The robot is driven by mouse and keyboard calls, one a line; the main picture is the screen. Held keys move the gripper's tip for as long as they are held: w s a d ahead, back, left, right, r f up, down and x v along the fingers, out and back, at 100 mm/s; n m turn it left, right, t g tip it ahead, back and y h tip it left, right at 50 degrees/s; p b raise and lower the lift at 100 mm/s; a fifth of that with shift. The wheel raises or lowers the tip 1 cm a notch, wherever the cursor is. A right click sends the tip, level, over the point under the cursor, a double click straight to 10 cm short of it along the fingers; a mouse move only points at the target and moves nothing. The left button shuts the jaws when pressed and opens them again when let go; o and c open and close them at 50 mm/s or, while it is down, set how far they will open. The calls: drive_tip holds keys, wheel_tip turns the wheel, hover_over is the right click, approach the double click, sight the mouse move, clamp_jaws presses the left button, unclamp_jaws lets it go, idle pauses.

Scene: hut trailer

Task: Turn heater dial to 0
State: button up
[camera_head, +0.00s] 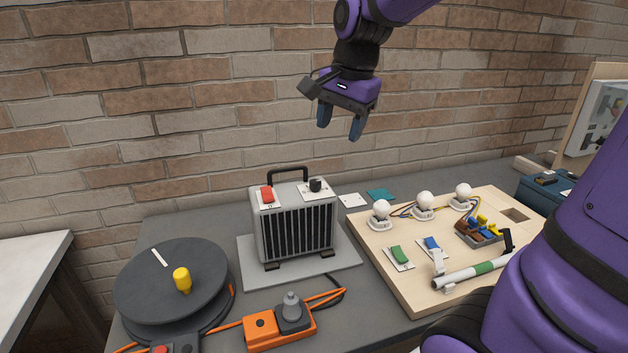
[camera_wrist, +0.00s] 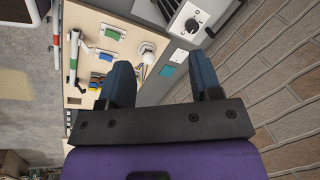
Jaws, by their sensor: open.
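The heater (camera_head: 297,229) is a grey box with a dark front grille and a black top handle, on a grey plate in the head view. Its black dial (camera_head: 315,185) sits on a white label on top, right of a red switch (camera_head: 267,195). In the wrist view the dial (camera_wrist: 191,25) shows at the top on the heater's grey top, beyond the fingertips. I cannot read its setting.
A wooden board (camera_head: 409,279) with bulbs, switches and a tube lies right of the heater. A dark cable reel (camera_head: 172,283) stands at left, and an orange socket box (camera_head: 262,330) in front. A brick wall (camera_head: 200,100) rises behind the table.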

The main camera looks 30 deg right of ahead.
sight(314, 181)
drive_tip(key=w+d+f+m+g, duration=0.1)
drive_tip(key=w+f+m, duration=0.45)
drive_tip(key=w, duration=0.25)
drive_tip(key=w+d+f+m+g, duration=0.2)
drive_tip(key=w+f+m, duration=0.2)
drive_tip(key=w+m, duration=0.25)
drive_tip(key=shift+n+h, duration=0.3)
drive_tip(key=shift+n, duration=0.2)
drive_tip(key=f, duration=1)
drive_tip(key=shift+w+a+f, duration=0.1)
drive_tip(key=shift+w+f, duration=0.05)
drive_tip(key=shift+w, duration=0.05)
drive_tip(key=shift+c, duration=0.2)
drive_tip(key=c, duration=0.9)
